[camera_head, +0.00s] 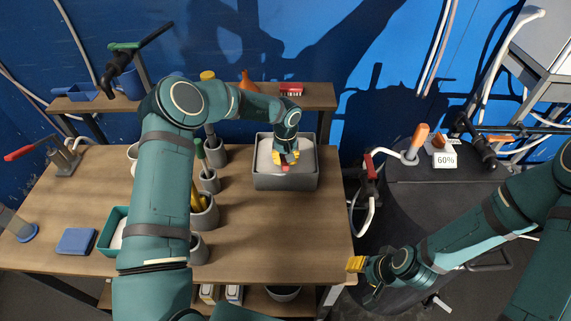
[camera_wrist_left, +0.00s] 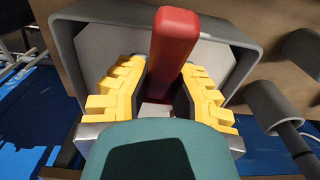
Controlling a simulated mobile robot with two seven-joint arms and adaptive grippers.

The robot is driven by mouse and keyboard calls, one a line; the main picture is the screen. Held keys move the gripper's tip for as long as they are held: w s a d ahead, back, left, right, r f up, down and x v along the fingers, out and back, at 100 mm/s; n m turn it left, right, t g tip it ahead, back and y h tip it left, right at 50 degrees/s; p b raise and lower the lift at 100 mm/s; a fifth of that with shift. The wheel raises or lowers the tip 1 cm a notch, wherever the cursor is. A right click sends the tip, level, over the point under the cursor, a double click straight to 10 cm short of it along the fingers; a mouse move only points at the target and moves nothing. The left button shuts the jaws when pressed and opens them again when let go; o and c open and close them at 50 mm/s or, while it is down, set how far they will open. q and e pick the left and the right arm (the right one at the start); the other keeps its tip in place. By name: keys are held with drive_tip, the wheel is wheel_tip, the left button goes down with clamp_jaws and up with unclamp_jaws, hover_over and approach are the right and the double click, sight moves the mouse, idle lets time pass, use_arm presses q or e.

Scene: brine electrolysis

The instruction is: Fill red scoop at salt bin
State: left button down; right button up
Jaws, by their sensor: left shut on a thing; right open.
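The salt bin (camera_head: 286,183) is a grey open box with white salt (camera_head: 306,160) inside, at the back of the wooden table. My left gripper (camera_head: 285,157) is over the bin, shut on the red scoop (camera_head: 285,168). In the left wrist view, the red scoop (camera_wrist_left: 172,48) shows as a thick red bar between the yellow fingers, with the bin's grey rim (camera_wrist_left: 240,38) around it. The scoop's bowl cannot be made out, so its contents cannot be told. My right gripper (camera_head: 357,264) is open and empty, by the table's right front edge.
Several grey holders (camera_head: 204,215) with tools stand left of the bin, partly behind my left arm. A shelf (camera_head: 318,96) runs behind it. The table's right front is clear. A dark drum top (camera_head: 420,190) with a "60%" sign (camera_head: 445,160) stands right.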

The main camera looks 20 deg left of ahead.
use_arm(q)
drive_tip(key=shift+w+a+f+b, duration=0.1)
drive_tip(key=shift+w+a+b, duration=0.1)
drive_tip(key=shift+w+b, duration=0.45)
drive_tip(key=shift+w+a+f+b, duration=0.15)
drive_tip(key=shift+w+b, duration=0.25)
drive_tip(key=shift+w, duration=0.4)
drive_tip(key=shift+s+f+t, duration=0.1)
drive_tip(key=shift+s+t, duration=0.2)
drive_tip(key=shift+t, duration=0.4)
drive_tip(key=shift+s+f+t+y+b, duration=0.25)
drive_tip(key=shift+t+y+b, duration=0.2)
drive_tip(key=shift+b, duration=0.25)
drive_tip(key=shift+s+d+f+t+b, duration=0.25)
drive_tip(key=shift+t+b, duration=0.4)
drive_tip(key=shift+b, duration=0.6)
drive_tip(key=shift+s+r+t+p, duration=0.2)
drive_tip(key=shift+r+t+p, duration=0.1)
drive_tip(key=shift+r+p, duration=1)
drive_tip(key=shift+t+y, duration=0.35)
drive_tip(key=shift+t, duration=0.15)
drive_tip(key=shift+s+d+r+p, duration=0.15)
drive_tip(key=shift+r+p, duration=0.1)
drive_tip(key=shift+r, duration=0.6)
drive_tip(key=shift+s+a+r+p, duration=0.15)
drive_tip(key=shift+r+p, duration=0.15)
drive_tip(key=shift+r, duration=0.6)
drive_tip(key=shift+s+d+r+p, duration=0.15)
drive_tip(key=shift+r+p, duration=0.1)
drive_tip(key=shift+r, duration=0.6)
